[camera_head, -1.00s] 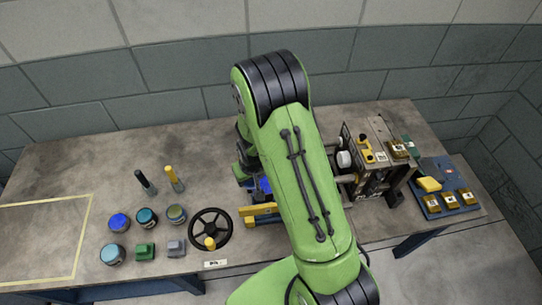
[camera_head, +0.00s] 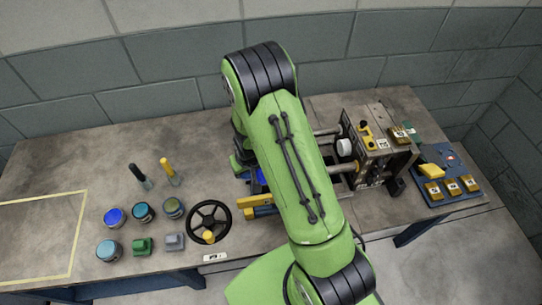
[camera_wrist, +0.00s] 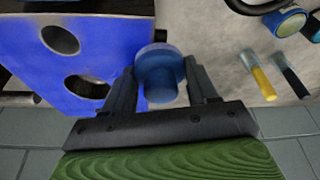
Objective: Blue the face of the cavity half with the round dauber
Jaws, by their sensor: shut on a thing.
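In the wrist view my gripper (camera_wrist: 161,72) is shut on the round dauber (camera_wrist: 160,75), a blue stubby cylinder with a wider round head. The cavity half (camera_wrist: 115,45) is the block at the left of that view, its face bright blue over nearly all that shows, with two round holes. The dauber's head is at the right edge of this face; I cannot tell whether it touches. In the head view my arm hides the gripper and dauber, and only a sliver of the blue face (camera_head: 260,176) shows beside the arm.
Several pots, including a blue one (camera_head: 113,217), stand at the left with a green block (camera_head: 142,246) and a grey block (camera_head: 173,242). A black handwheel (camera_head: 197,217) is nearer my arm. Yellow-handled (camera_head: 168,166) and dark-handled (camera_head: 137,172) tools stand behind. A blue tray (camera_head: 462,200) lies right.

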